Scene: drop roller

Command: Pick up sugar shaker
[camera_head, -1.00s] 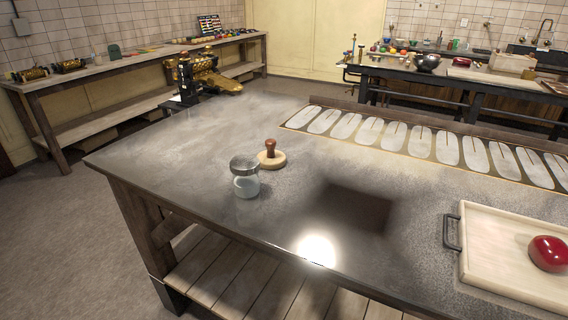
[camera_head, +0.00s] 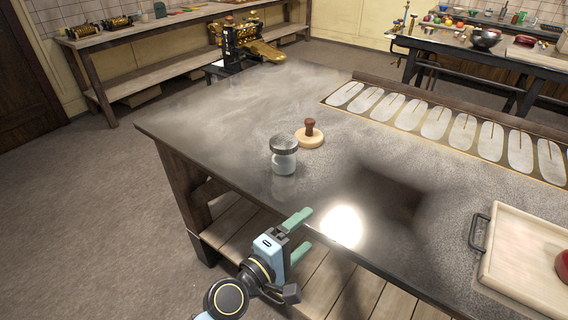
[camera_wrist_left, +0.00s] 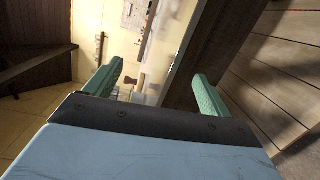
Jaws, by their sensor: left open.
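The sugar shaker (camera_head: 284,156), a pale glass jar with a grey metal lid, stands upright on the dusty metal-topped table (camera_head: 230,115), near its front left edge. My left gripper (camera_head: 303,235) has green fingers and comes in from below, at the table's front edge. It is open and empty, below the shaker in the picture and apart from it. In the left wrist view the fingers (camera_wrist_left: 155,85) are spread, with small blurred objects beyond them that I cannot make out surely. My right gripper is not in view.
A round wooden press with a brown knob (camera_head: 310,135) stands just behind the shaker. A wooden tray (camera_head: 515,250) with a dark handle sits at the right, and a board with pale oval shapes (camera_head: 435,122) lies at the back. The tabletop left of the shaker is clear.

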